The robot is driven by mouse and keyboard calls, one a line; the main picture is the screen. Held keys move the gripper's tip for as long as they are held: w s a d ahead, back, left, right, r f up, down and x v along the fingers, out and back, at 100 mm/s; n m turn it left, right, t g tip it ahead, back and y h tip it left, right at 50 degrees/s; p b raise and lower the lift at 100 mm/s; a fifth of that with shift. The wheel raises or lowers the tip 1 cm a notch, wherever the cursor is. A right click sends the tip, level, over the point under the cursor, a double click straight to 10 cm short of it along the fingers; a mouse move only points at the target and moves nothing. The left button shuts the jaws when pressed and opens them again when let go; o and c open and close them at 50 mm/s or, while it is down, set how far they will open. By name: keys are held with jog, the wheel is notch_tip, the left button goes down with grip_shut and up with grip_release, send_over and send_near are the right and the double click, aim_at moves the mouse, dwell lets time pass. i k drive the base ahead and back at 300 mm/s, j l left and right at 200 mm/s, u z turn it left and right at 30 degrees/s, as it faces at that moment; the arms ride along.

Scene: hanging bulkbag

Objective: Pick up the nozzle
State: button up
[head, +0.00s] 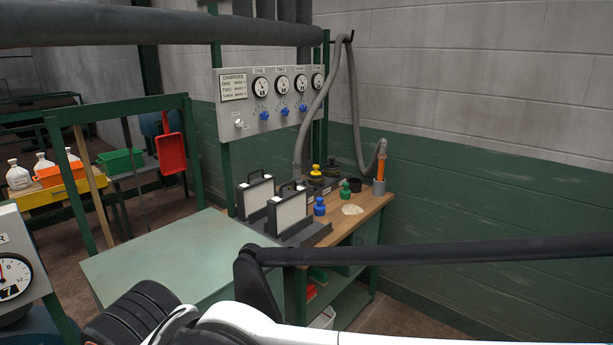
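The nozzle (379,170) appears to be the grey end piece with an orange band at the end of a grey hose (356,110). It stands upright at the right end of the wooden bench, its lower end in a grey holder (377,188). The hose loops up over a hook near the wall and down to the bench. White and black parts of my arm show at the bottom edge. My gripper's fingertips cannot be made out, and nothing of mine touches the nozzle.
The wooden bench (372,205) holds two framed panels (288,213), blue (320,206) and green (345,190) knobs and a pale heap (352,210). A pale green table (165,255) stands in front left.

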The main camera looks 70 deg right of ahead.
aim_at(381, 158)
jog(key=z, duration=2.8)
jog(key=i+u, duration=0.1)
jog(key=u, duration=0.45)
jog(key=i+l+u, duration=0.2)
jog(key=l, duration=0.2)
jog(key=i+l+u, duration=0.25)
jog(key=l, duration=0.15)
jog(key=l+u, duration=0.2)
jog(key=l, duration=0.2)
jog(key=i+l+u, duration=0.2)
jog(key=l, duration=0.3)
jog(key=i+l, duration=0.1)
jog(key=l, duration=0.5)
jog(key=i+l, duration=0.1)
jog(key=l, duration=0.5)
jog(key=i+l+u, duration=0.1)
jog(key=l, duration=0.5)
